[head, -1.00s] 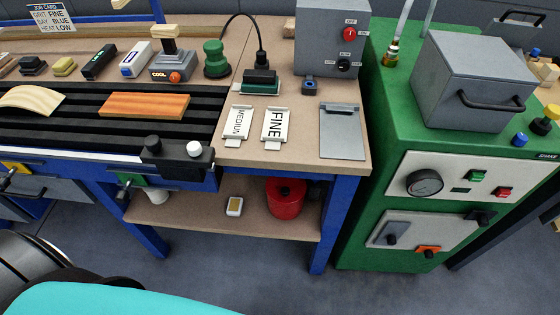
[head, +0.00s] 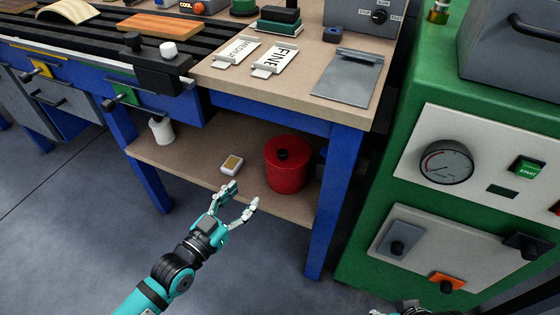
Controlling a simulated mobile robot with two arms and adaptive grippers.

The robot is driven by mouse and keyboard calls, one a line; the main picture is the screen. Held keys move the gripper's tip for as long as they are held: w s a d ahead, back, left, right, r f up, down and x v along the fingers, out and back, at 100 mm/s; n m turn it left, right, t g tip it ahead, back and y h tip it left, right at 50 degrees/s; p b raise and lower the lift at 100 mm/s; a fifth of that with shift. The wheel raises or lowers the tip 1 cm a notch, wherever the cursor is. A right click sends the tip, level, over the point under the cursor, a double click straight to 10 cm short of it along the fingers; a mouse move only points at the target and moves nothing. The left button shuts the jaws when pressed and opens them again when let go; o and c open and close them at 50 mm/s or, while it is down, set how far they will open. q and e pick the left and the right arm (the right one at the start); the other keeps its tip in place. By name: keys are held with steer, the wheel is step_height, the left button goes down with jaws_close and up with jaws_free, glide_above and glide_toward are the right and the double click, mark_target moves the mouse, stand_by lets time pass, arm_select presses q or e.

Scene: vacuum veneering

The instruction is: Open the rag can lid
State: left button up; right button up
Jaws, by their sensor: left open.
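The rag can is a red round can (head: 287,172) on the lower shelf of the bench, near its right end. Its red lid with a black knob (head: 282,155) sits on top and looks closed. My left gripper (head: 241,195) is open and empty, in front of the shelf edge, to the left of and lower in the picture than the can. Its fingers point up toward the shelf and appear apart from the can. A small part of what looks like my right gripper (head: 402,309) shows at the bottom edge; its fingers cannot be made out.
The lower shelf (head: 200,160) also holds a small yellow-and-white box (head: 232,164) and a white container (head: 161,131). A blue bench leg (head: 334,205) stands right of the can. The benchtop (head: 235,85) overhangs the shelf. A green machine (head: 385,170) stands at the right.

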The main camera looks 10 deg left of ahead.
arm_select(q)
steer(key=b, duration=0.2)
glide_toward(280, 156)
steer(key=x, duration=0.5)
steer(key=shift+w+f, duration=0.1)
steer(key=shift+w, duration=0.1)
steer(key=b+x, duration=0.1)
steer(key=x, duration=0.3)
steer(key=shift+w+d, duration=0.3)
steer(key=shift+w, duration=0.15)
arm_select(e)
steer(key=w+a+t+y, duration=0.1)
steer(key=w+a+t, duration=0.1)
steer(key=w, duration=0.5)
steer(key=shift+t, duration=0.9)
steer(key=shift+r, duration=0.1)
arm_select(q)
jaws_close()
